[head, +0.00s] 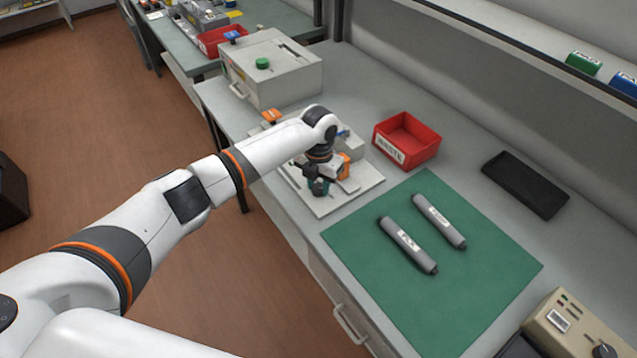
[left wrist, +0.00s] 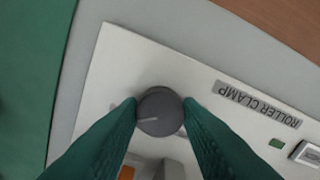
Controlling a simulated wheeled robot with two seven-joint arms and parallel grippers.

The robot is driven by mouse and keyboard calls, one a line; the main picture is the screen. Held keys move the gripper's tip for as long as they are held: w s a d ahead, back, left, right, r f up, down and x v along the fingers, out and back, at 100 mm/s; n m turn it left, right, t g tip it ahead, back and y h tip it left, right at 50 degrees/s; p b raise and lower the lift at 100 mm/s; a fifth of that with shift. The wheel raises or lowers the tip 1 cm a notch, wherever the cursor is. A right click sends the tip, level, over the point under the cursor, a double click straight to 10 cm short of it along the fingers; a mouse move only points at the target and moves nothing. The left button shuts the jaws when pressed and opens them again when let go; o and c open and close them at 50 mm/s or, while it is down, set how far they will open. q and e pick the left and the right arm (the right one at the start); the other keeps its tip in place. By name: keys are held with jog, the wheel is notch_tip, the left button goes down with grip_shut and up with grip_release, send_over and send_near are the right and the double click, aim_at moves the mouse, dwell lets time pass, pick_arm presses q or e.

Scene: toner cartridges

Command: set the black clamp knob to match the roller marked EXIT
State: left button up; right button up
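In the left wrist view the black clamp knob (left wrist: 160,108) sits on a pale plate labelled ROLLER CLAMP (left wrist: 258,105). A thin light pointer line shows on the knob's lower left part. My left gripper (left wrist: 161,106) has its green fingers on either side of the knob, seemingly touching both sides. In the head view my left gripper (head: 319,186) reaches down over the clamp plate (head: 345,200) and hides the knob. Two grey rollers with white labels, a nearer one (head: 401,240) and a farther one (head: 446,228), lie on the green mat; their lettering is too small to read surely. My right gripper is not in view.
The green mat (head: 420,310) lies right of the clamp plate. A red WASTE bin (head: 409,152) stands behind it, with a black tray (head: 525,184) farther right. A grey box with a green knob (head: 275,75) stands at the back left. A beige device (head: 565,325) is at lower right.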

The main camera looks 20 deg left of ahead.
aim_at(318, 187)
pick_arm(q)
jog(key=o, duration=0.4)
notch_tip(318, 187, up, 12)
jog(key=shift+r+b, duration=0.1)
jog(key=shift+b, duration=0.85)
